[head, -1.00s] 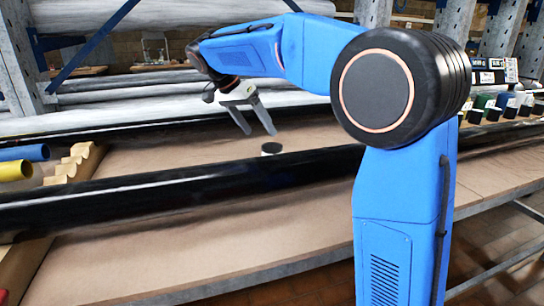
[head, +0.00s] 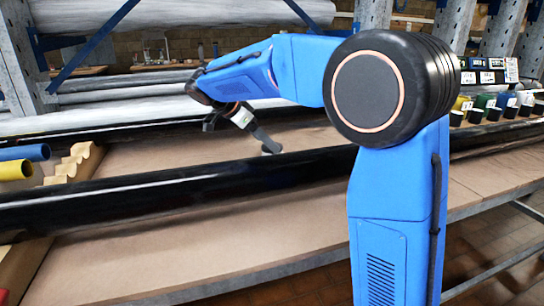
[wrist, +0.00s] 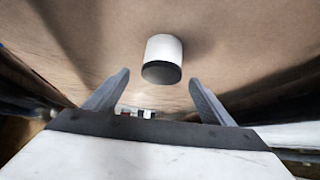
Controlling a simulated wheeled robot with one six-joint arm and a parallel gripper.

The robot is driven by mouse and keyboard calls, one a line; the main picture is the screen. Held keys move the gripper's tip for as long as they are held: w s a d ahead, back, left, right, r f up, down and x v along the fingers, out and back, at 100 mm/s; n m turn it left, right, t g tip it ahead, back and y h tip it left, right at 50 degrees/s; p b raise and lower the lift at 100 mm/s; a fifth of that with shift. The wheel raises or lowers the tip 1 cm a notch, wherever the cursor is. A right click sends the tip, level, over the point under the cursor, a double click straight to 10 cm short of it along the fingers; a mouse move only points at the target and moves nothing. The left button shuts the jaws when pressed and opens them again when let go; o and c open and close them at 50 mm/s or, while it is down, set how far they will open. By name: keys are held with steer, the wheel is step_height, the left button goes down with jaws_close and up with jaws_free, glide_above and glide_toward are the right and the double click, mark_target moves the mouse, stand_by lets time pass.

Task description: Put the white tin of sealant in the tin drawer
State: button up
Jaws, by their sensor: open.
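The white tin (wrist: 164,47) shows in the wrist view as a short white cylinder with a dark end. It lies just beyond the fingertips, roughly centred between them. My gripper (wrist: 158,77) is open and empty, with a finger on each side below the tin in that picture. In the head view my gripper (head: 268,147) slants down toward the brown board behind the front black pipe. The fingers and pipe hide most or all of the tin there. I cannot make out a tin drawer in either view.
A long black pipe (head: 150,193) crosses the board in front of my gripper, and another dark pipe runs behind. Notched wooden blocks (head: 74,164) and blue and yellow tubes are at left. Several coloured containers (head: 485,108) stand at right. The front board (head: 230,235) is clear.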

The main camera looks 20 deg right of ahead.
mark_target(279, 144)
steer(key=x, duration=0.8)
steer(key=shift+w+d+f, duration=0.2)
steer(key=shift+d, duration=0.15)
steer(key=c, duration=1.5)
steer(key=shift+o, duration=0.2)
steer(key=shift+r, duration=0.1)
step_height(279, 144, up, 10)
steer(key=shift+f, duration=0.1)
